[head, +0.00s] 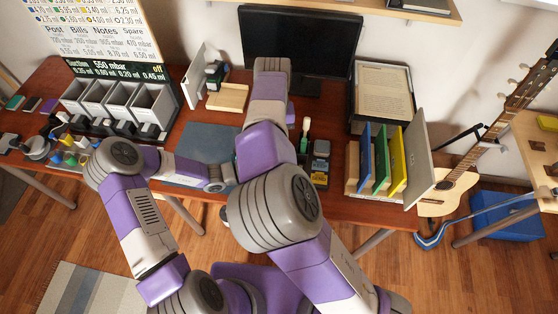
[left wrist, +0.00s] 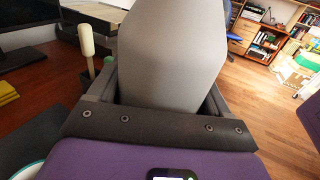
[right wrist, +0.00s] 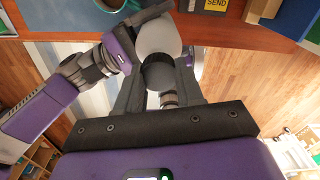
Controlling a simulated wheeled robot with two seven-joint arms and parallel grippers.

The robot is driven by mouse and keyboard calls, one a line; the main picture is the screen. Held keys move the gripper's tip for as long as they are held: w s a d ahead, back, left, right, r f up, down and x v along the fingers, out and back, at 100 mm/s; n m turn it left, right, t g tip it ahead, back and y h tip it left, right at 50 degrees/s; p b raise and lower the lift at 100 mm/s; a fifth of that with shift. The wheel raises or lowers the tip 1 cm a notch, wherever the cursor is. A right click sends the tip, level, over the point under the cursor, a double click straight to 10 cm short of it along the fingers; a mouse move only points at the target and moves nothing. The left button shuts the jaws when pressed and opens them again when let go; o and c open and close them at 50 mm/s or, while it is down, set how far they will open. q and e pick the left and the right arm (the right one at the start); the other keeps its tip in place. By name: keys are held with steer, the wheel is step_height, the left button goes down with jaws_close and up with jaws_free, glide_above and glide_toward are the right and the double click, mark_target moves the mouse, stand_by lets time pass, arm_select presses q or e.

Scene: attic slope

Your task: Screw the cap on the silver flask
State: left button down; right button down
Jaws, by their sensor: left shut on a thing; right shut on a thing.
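The silver flask (left wrist: 172,50) fills the space between my left gripper's fingers (left wrist: 160,75) in the left wrist view. My left gripper is shut on it. In the right wrist view the flask (right wrist: 158,36) shows as a pale rounded body beside my left gripper (right wrist: 140,42). The dark cap (right wrist: 158,74) is between the fingers of my right gripper (right wrist: 158,80), which is shut on it. The cap lines up with the flask's near end; I cannot tell whether its thread is engaged. In the head view my arms hide the flask, the cap and both fingertips.
The desk holds a blue-grey mat (head: 205,143), a monitor (head: 325,45), grey bins (head: 120,105) and a rack with coloured panels (head: 385,160). A brush-like handle (head: 305,127) stands at the desk's middle. A guitar (head: 448,190) leans at the right. Floor is open in front.

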stand_by(0.4)
steer(key=c, duration=0.7)
jaws_free()
steer(key=shift+a+r, duration=0.1)
steer(key=shift+r, duration=0.1)
steer(key=shift+r, duration=2.2)
